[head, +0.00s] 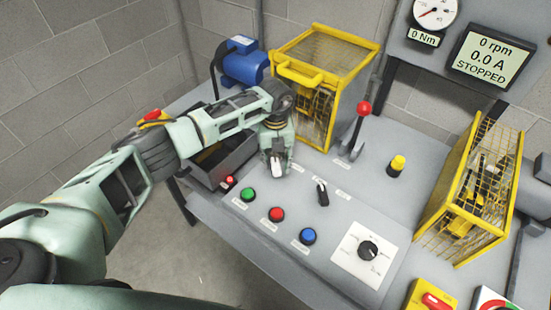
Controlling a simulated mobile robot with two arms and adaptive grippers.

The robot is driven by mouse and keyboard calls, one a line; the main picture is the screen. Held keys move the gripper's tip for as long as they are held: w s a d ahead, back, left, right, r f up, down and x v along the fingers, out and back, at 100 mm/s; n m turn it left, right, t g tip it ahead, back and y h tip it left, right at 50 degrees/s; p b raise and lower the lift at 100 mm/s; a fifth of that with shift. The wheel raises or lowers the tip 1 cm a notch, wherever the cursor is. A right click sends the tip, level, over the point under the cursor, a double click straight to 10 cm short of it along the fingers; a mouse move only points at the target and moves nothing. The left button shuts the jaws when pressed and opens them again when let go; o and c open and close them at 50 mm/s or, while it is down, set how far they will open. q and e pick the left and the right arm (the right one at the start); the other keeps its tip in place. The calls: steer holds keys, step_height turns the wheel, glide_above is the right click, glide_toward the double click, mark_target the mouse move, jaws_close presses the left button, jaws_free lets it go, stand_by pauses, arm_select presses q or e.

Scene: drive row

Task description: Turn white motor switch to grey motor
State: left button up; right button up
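A small white switch handle (277,162) shows on the grey console at my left gripper (276,170). The gripper points down from above, with its fingers close around the handle. Whether they are pressed on it cannot be told, and the switch's base is hidden. A blue motor (243,63) stands at the back left. A grey cylindrical body (531,200), perhaps the grey motor, is cut off at the right edge. My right gripper is not in view.
Green (248,194), red (276,214) and blue (308,236) buttons, a black selector (322,193) and a dial (368,249) lie nearby. A red-knobbed lever (362,112) and yellow cages (318,90) stand behind. The display (490,56) reads STOPPED.

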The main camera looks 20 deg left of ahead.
arm_select(q)
jaws_close()
